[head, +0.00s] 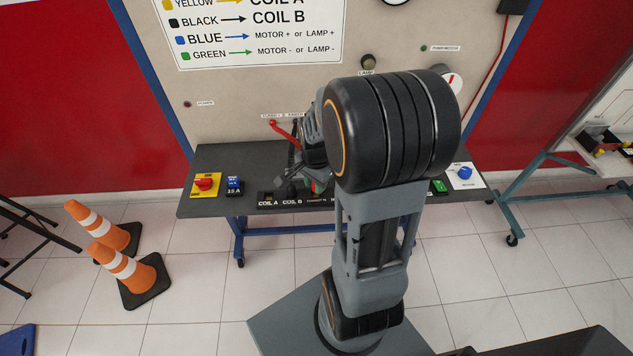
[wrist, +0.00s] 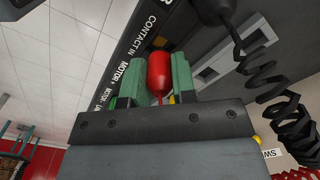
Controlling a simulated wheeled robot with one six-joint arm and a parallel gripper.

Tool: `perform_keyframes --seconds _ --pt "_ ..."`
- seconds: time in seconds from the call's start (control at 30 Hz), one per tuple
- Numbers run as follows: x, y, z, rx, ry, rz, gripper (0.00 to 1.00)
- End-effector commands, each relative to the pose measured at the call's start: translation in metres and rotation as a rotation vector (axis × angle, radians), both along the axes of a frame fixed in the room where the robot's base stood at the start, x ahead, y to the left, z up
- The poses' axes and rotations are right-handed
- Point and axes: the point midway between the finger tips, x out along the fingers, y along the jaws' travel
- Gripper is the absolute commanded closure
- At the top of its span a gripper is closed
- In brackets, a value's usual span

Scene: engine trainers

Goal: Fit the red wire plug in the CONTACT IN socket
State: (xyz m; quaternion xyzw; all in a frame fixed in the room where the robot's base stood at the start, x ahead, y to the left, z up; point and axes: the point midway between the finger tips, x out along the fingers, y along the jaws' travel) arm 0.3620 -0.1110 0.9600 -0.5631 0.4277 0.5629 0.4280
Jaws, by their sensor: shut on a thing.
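In the wrist view, my gripper (wrist: 158,82) is shut on the red wire plug (wrist: 159,68), which sits between its two green fingers. The white CONTACT IN label (wrist: 145,38) is on the dark strip just beyond the plug. I cannot make out the CONTACT IN socket, and whether the plug's tip is in it or above it is hidden. In the head view, my arm covers most of the gripper and the plug, over the middle of the bench.
A black plug (wrist: 213,8) with a coiled black wire (wrist: 285,98) stands close at right in the wrist view. The dark bench (head: 223,158) carries a yellow switch plate (head: 206,184) at left and a blue knob (head: 465,173) at right. Orange cones (head: 128,268) stand on the floor.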

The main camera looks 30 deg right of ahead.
Motion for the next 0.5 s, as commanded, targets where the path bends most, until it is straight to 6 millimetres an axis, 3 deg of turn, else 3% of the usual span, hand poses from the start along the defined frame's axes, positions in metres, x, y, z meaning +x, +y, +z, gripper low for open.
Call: perform_keyframes --seconds 0.5 --pt "0.0 0.0 -0.0043 0.0 0.0 0.0 0.97"
